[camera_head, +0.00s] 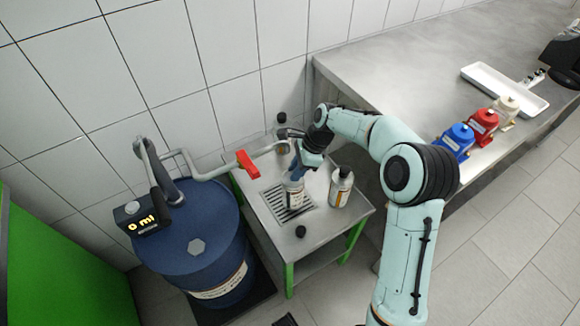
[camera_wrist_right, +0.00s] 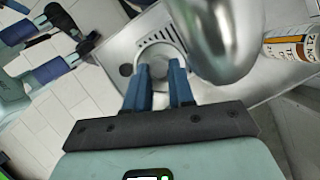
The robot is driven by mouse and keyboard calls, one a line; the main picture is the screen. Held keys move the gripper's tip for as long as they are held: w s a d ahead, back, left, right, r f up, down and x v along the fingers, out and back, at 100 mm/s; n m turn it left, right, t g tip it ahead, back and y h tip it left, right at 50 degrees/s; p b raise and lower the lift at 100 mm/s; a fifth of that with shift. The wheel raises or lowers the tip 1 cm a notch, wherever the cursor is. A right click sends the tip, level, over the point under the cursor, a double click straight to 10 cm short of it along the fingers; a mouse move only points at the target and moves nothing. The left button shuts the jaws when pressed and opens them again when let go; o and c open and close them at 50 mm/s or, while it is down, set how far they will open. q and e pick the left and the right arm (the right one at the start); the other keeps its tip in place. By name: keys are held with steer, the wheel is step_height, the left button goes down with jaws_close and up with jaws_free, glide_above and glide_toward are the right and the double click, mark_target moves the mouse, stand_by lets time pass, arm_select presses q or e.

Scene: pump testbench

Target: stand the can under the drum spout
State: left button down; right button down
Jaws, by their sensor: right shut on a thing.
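The can (camera_head: 292,191) is silver with a pale label and stands upright over the slotted drain grate (camera_head: 279,197) of the small steel table. My right gripper (camera_head: 297,171) is shut on its upper part. In the right wrist view the blue fingers (camera_wrist_right: 158,79) close around the can's round grey top (camera_wrist_right: 158,64). Whether its base touches the grate is unclear. The drum spout (camera_head: 215,174) is a bent metal pipe with a red lever (camera_head: 247,164). Its outlet lies close to my gripper. The blue drum (camera_head: 198,250) stands at the left. My left gripper is not in view.
A labelled bottle (camera_head: 341,186) stands right of the can. A black cap (camera_head: 300,231) lies near the table's front edge (camera_head: 325,236). A counter at right holds blue (camera_head: 456,141), red (camera_head: 481,125) and cream (camera_head: 505,110) pumps and a white tray (camera_head: 490,78).

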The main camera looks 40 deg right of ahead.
steer(key=w+f, duration=0.2)
steer(key=w, duration=0.1)
steer(key=shift+w+d+f, duration=0.2)
steer(key=shift+w, duration=0.05)
steer(key=shift+f, duration=0.2)
steer(key=c, duration=1)
jaws_free()
steer(key=shift+o, duration=0.2)
steer(key=p+v, duration=0.1)
steer(key=v, duration=1.1)
steer(key=shift+r+p, duration=0.15)
steer(key=shift+p, duration=0.25)
